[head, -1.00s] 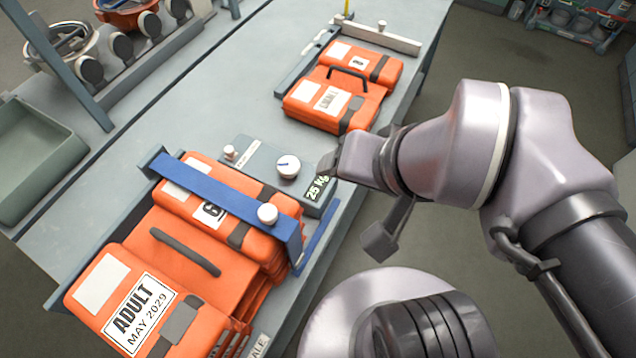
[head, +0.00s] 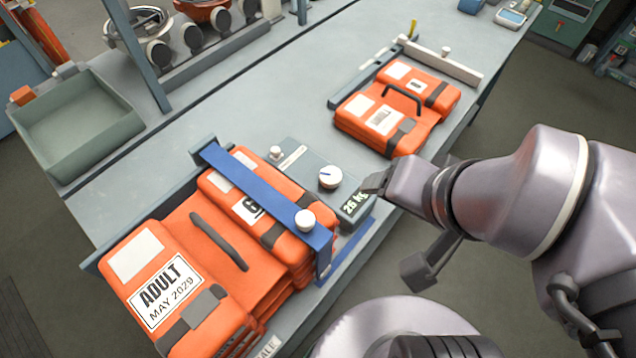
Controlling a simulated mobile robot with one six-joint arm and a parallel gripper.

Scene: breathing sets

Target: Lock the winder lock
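A grey winder box (head: 322,172) sits on the bench beside the strapped orange pack. It carries a large white dial knob (head: 330,177) with a dark pointer mark, a small white knob (head: 275,153) at its far left end, and a lit display (head: 354,205) that seems to read about 26 kg. I cannot tell for sure which part is the lock; the small knob's label is too small to read. My gripper (head: 374,184) is just right of the display end, apart from both knobs. Its fingers are seen side-on, so their opening is unclear.
A blue strap bar (head: 255,200) with a white knob (head: 306,220) crosses the orange ADULT pack (head: 165,285). A smaller orange pack (head: 385,122) lies farther back against a grey rail. A green-grey tray (head: 80,130) is at left. Bare bench lies behind the box.

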